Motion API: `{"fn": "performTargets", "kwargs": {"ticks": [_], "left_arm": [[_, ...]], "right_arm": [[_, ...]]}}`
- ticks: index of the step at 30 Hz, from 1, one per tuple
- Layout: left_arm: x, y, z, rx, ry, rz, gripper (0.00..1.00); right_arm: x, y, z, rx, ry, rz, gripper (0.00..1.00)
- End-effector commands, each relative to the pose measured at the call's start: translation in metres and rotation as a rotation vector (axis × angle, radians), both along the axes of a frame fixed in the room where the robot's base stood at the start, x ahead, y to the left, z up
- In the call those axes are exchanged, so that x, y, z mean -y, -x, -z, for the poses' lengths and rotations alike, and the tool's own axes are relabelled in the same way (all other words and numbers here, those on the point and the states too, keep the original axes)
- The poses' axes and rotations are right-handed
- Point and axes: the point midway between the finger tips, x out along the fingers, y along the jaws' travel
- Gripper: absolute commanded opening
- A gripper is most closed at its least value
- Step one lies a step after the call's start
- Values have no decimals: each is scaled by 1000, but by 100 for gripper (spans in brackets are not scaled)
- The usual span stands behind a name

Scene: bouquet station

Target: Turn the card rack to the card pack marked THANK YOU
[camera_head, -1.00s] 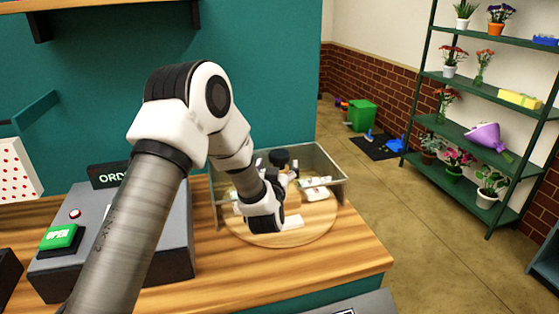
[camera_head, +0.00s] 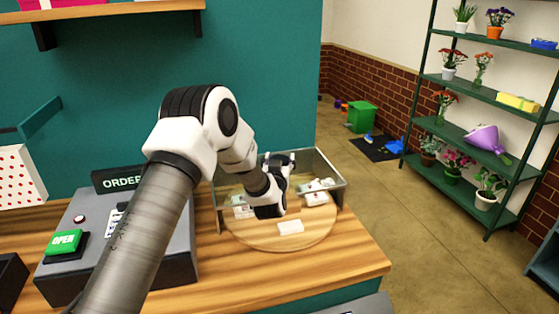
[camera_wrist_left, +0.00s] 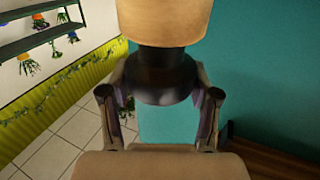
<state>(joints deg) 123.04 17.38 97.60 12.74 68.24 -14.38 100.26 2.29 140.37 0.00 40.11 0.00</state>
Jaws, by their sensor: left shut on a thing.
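The card rack is a round wooden turntable (camera_head: 262,240) on the right end of the counter. White card packs stand or lie around it, one at the front (camera_head: 290,228), one at the right (camera_head: 316,198) and one at the left (camera_head: 243,207). Their markings are too small to read, so I cannot tell which says THANK YOU. My left gripper (camera_head: 279,158) is over the rack's middle. In the left wrist view its fingers are either side of a black knob (camera_wrist_left: 162,78) with a tan wooden part (camera_wrist_left: 165,22) beyond it. The gripper hides the knob in the head view. My right gripper is not in view.
A clear-walled guard with a metal rim (camera_head: 333,166) stands around the rack's back and sides. A grey console with a green OPEN button (camera_head: 64,242) and an ORDER sign (camera_head: 118,180) is at left. The counter's front right corner (camera_head: 350,268) is clear.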

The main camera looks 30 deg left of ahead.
Motion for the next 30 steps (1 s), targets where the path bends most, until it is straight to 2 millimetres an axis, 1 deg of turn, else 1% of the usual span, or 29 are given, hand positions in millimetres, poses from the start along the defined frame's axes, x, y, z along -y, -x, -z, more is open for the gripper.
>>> {"fn": "performTargets", "kwargs": {"ticks": [2,7,12,21,22,23,24,30], "left_arm": [[-2,0,1,1,3,24,0],[-3,0,2,3,3,151,0],[-1,0,1,2,1,248,0],[0,0,0,1,-1,262,0],[0,0,0,1,-1,262,68],[0,0,0,1,-1,262,79],[0,0,0,0,0,262,88],[0,0,0,0,0,261,88]], "right_arm": [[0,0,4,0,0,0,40],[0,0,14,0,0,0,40],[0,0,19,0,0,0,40],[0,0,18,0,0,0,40],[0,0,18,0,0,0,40],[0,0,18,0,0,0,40],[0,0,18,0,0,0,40],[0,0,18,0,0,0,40]]}}
